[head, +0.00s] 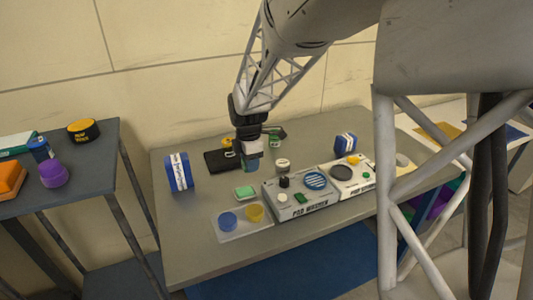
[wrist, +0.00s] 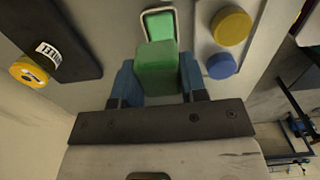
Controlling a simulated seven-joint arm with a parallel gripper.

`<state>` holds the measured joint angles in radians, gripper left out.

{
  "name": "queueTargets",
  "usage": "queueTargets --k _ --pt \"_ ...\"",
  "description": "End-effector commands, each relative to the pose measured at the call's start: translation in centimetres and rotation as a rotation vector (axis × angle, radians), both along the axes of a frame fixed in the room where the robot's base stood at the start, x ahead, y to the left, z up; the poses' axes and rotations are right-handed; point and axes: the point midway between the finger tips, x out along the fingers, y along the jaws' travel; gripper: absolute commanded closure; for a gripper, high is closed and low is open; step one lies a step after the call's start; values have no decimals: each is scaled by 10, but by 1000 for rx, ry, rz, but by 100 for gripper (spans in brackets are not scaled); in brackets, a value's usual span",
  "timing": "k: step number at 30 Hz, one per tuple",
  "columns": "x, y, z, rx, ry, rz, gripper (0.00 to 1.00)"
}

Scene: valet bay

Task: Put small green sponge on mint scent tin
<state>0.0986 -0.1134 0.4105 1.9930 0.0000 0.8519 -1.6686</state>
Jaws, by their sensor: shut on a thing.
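My gripper (head: 250,168) is shut on a small green block, the green sponge (wrist: 157,70), which sits between its two blue fingers in the wrist view. In the head view the gripper hangs over the middle of the table and mostly hides the sponge. A flat, light green rectangle with a pale rim (head: 245,192), apparently the mint scent tin, lies in front of the gripper. In the wrist view the tin (wrist: 160,23) shows beyond the sponge, which covers its near part. I cannot tell the gap between them. No label can be read on the tin.
A pale tray (head: 240,232) with blue and yellow discs lies near the tin. The pad washer (head: 290,208) stands right of it. A black pouch (head: 218,162) lies behind, a blue box (head: 179,172) stands left, and a round jar (head: 283,165) is right of the gripper.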

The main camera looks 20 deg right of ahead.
Motion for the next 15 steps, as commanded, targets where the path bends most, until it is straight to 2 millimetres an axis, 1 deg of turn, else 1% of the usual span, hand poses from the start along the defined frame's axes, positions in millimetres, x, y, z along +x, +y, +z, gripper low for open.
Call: queueTargets --k 1,6,12,15 --pt "8 -13 3 0 -1 -4 83" --pt "30 -53 12 0 0 -4 83" --pt "52 -101 22 0 -1 -3 83" --pt "59 -121 27 0 0 -3 83"
